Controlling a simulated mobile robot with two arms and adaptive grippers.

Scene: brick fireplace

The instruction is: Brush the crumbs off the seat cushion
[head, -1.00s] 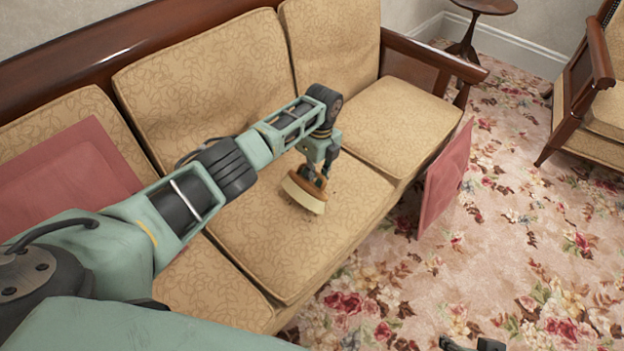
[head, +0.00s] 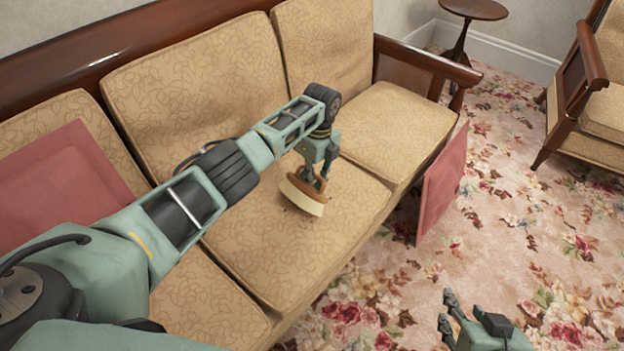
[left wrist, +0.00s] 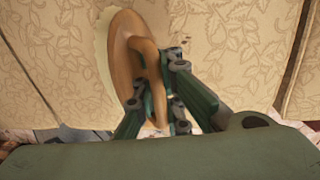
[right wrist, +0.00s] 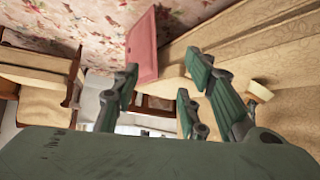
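The tan, leaf-patterned middle seat cushion (head: 290,255) of the sofa lies below my left gripper (head: 312,178). That gripper is shut on the handle of a brush with a wooden back and pale bristles (head: 302,197). The brush is low over the cushion, its bristles at or near the fabric; exact contact cannot be told. The left wrist view shows the fingers (left wrist: 160,100) around the brush's wooden handle (left wrist: 145,55). Small dark crumbs (left wrist: 178,48) show on the fabric beside it. My right gripper (head: 447,318) is open and empty, also in its wrist view (right wrist: 160,92).
A pink panel (head: 442,185) stands against the sofa front, and another pink square (head: 65,185) lies at the sofa's left. A wooden armchair (head: 585,115) and small round table (head: 473,10) are beyond. Flowered carpet (head: 500,230) leaves free floor in front.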

